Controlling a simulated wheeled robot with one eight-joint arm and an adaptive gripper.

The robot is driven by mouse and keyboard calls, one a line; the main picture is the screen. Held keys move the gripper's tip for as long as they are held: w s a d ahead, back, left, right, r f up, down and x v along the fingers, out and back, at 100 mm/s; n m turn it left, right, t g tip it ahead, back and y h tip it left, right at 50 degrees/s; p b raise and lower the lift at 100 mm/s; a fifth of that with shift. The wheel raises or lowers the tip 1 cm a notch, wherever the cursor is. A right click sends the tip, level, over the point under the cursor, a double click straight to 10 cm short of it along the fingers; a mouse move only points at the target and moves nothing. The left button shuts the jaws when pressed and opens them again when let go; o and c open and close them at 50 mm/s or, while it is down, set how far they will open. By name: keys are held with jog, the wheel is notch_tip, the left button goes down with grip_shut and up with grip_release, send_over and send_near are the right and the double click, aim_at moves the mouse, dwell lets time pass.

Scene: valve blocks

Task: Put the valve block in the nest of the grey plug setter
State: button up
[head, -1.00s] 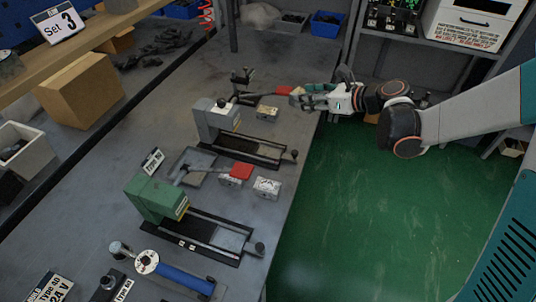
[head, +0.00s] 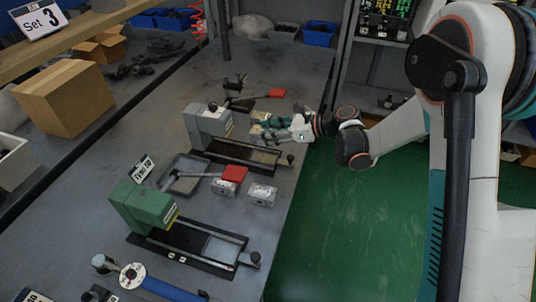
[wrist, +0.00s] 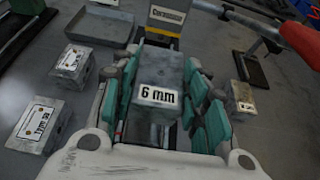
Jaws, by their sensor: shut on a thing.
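The grey plug setter (head: 208,127) stands on the bench in the head view, its dark base rail running right toward the bench edge. My gripper (head: 268,130) is over the right part of that base. In the wrist view my gripper (wrist: 158,85) is shut on a grey valve block (wrist: 160,66) with a "6 mm" label facing the camera. The block lies between the green finger pads, in line with the setter's head. The nest is hidden behind the block and fingers, and I cannot tell the block's height over it.
A green plug setter (head: 143,203) stands nearer. Another block (wrist: 240,98) lies right of my gripper. A grey tray (wrist: 98,25) is at upper left.

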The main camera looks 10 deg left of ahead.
aim_at(268, 158)
notch_tip(268, 158, down, 8)
jog(key=shift+r+b, duration=0.15)
jog(key=shift+b, duration=1.1)
jog(key=shift+s+f+b, duration=0.1)
jog(key=shift+f+b, duration=0.25)
jog(key=shift+f, duration=0.05)
jog(key=o, duration=1.4)
jog(key=shift+c, duration=0.2)
jog(key=shift+r, duration=0.1)
jog(key=shift+r+p, duration=0.2)
jog(key=shift+p, duration=0.15)
jog(key=p+v, duration=0.3)
jog(key=v, duration=0.9)
jog(key=shift+r+p, duration=0.15)
jog(key=shift+p, duration=0.15)
